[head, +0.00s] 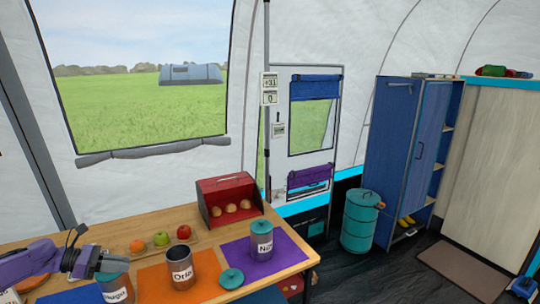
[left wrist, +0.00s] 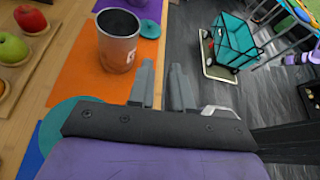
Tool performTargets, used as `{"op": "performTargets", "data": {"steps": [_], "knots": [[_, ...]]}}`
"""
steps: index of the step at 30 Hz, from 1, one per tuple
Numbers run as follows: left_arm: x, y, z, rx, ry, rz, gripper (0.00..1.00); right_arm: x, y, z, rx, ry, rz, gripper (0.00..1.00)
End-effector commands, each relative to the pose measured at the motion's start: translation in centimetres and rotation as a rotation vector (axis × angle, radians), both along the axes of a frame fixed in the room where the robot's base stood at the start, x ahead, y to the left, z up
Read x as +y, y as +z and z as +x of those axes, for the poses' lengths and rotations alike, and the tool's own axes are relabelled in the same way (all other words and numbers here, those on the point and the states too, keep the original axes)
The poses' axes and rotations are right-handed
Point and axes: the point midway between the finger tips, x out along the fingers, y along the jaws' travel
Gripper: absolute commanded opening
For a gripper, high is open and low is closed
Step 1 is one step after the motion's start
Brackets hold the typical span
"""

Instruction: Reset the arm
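My left gripper (head: 122,264) hangs over the left part of the wooden table, above and partly in front of a labelled canister (head: 118,292) with a teal lid. In the left wrist view its two grey fingers (left wrist: 163,75) stand apart with an empty gap between them, so it is open. The fingers show near an open, lidless canister (left wrist: 118,40) on an orange mat, with no clear contact.
The open canister (head: 180,268) has a loose teal lid (head: 231,278) beside it. A lidded canister (head: 262,241) stands on a purple mat (head: 235,252). A red bread box (head: 229,200) and fruit, including a green apple (head: 161,238), are behind. A teal bin (head: 359,222) stands on the floor.

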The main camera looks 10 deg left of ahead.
Motion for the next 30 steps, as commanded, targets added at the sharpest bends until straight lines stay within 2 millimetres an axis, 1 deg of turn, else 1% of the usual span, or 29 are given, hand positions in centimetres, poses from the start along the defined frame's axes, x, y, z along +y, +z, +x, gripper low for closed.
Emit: {"op": "performTargets", "data": {"steps": [5,8,11,14,17,18,20,21,23,24,26,27,29,30], "knots": [[-3.1,-1.9,1.8,0.018,-0.023,0.061,0.19,0.0,0.0,0.0,-0.001,0.000,-0.001,0.49],[-5.3,-3.5,2.9,0.030,-0.041,0.115,0.19,0.0,-0.1,0.0,-0.001,0.000,-0.001,0.49],[-8.1,-5.7,3.7,0.043,-0.066,0.185,0.19,0.0,-0.1,0.0,0.000,0.000,0.000,0.49],[-11.3,-8.6,4.2,0.058,-0.104,0.275,0.19,0.0,-0.1,0.0,0.000,0.000,0.000,0.49],[-15.5,-12.7,3.6,0.075,-0.172,0.410,0.19,0.0,-0.1,0.0,0.000,0.000,0.000,0.49],[-17.4,-14.6,2.9,0.080,-0.211,0.480,0.19,0.0,-0.1,0.0,0.000,0.000,0.000,0.49],[-20.2,-17.9,1.2,0.086,-0.284,0.602,0.19,0.0,-0.1,0.0,0.000,0.000,0.000,0.49],[-21.9,-20.1,-0.4,0.085,-0.342,0.688,0.19,0.0,-0.1,0.0,0.000,0.000,0.000,0.49],[-24.0,-23.0,-3.4,0.076,-0.441,0.822,0.19,0.0,-0.2,0.0,0.000,0.000,0.000,0.49],[-25.1,-24.7,-5.7,0.066,-0.515,0.914,0.19,0.0,-0.2,0.0,0.000,0.000,0.000,0.49],[-26.5,-26.9,-9.6,0.041,-0.642,1.055,0.19,0.0,-0.2,0.0,0.000,0.000,0.000,0.49],[-27.0,-27.9,-12.4,0.018,-0.736,1.149,0.19,0.0,-0.2,0.0,0.000,0.000,0.000,0.49],[-27.5,-28.9,-16.9,-0.028,-0.892,1.287,0.19,0.0,-0.2,0.0,0.000,0.000,0.000,0.49],[-27.5,-29.0,-19.7,-0.064,-0.998,1.373,0.19,0.0,-0.2,0.0,0.000,0.000,0.000,0.49]]}}
